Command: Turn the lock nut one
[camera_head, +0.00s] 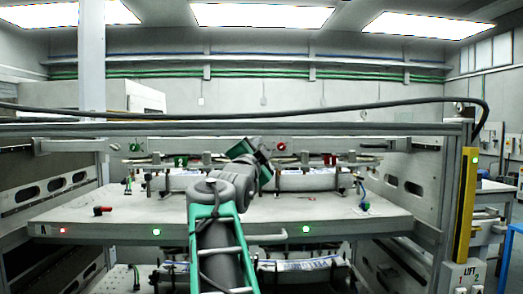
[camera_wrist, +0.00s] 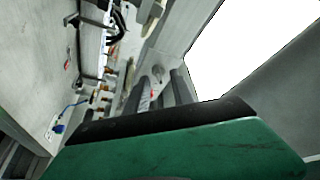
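My gripper (camera_head: 252,158) is raised in front of the middle of the label magazine, with its green and dark body tilted. In the wrist view, two grey fingers (camera_wrist: 162,88) stand apart beyond the green body, with background showing between them; no held object shows. I cannot tell which small part is lock nut one. My arm and gripper hide the middle of the row.
A red-and-black tool-like object (camera_head: 102,211) lies on the left of the shelf. A blue-ended cable (camera_head: 364,206) hangs at the right, also in the wrist view (camera_wrist: 58,128). A yellow post (camera_head: 467,205) stands at the right. A crossbar (camera_head: 350,129) and black cable span above.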

